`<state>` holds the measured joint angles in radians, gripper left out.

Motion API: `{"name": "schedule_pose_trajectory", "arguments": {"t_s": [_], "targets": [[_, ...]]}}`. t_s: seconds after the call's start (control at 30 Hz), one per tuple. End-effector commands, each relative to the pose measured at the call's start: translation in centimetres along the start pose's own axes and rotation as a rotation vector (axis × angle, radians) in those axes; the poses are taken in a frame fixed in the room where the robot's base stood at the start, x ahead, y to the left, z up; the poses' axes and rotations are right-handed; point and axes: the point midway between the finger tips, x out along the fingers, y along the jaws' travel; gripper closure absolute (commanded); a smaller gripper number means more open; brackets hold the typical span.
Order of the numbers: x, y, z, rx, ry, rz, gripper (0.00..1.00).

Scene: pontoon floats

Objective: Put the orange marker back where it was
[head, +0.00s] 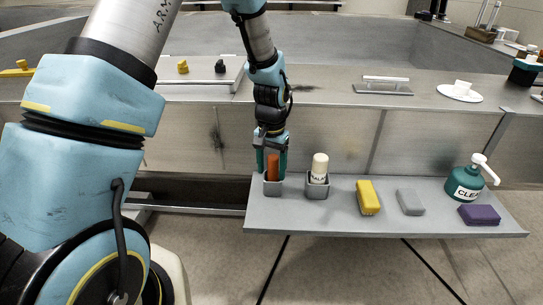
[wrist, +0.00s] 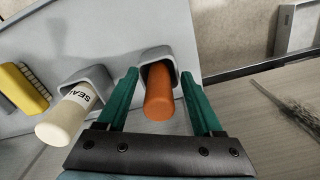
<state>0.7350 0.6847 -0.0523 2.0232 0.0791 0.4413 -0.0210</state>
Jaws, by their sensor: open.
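The orange marker (head: 273,166) stands upright in a small grey holder (head: 273,188) at the left end of the grey shelf. In the wrist view the orange marker (wrist: 159,99) sits inside the holder's opening (wrist: 186,62). My gripper (head: 271,165) points down over it, with its green fingers on either side. In the wrist view my gripper (wrist: 157,82) is open, with a gap between each finger and the marker. The marker's lower part is hidden in the holder.
On the shelf (head: 335,222), a cream sealant tube (head: 320,167) stands in a second grey holder (head: 317,190) just to the right. Further right are a yellow brush (head: 368,197), a grey block (head: 410,202), a purple block (head: 479,214) and a teal pump bottle (head: 467,181).

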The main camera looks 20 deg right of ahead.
Motion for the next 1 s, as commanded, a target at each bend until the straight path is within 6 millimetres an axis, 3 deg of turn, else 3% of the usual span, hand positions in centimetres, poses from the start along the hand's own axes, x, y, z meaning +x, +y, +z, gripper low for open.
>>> {"name": "schedule_pose_trajectory", "arguments": {"t_s": [0.17, 0.6, 0.9, 1.0], "targets": [[-2.2, 0.0, -0.1, -0.001, 0.007, 0.0, 0.32], [-10.5, 0.0, -0.1, 0.0, 0.005, 0.0, 0.32], [-11.9, 0.0, 0.0, 0.0, 0.001, 0.001, 0.32], [-11.9, -1.2, 0.7, -0.027, 0.006, 0.0, 0.32]]}}
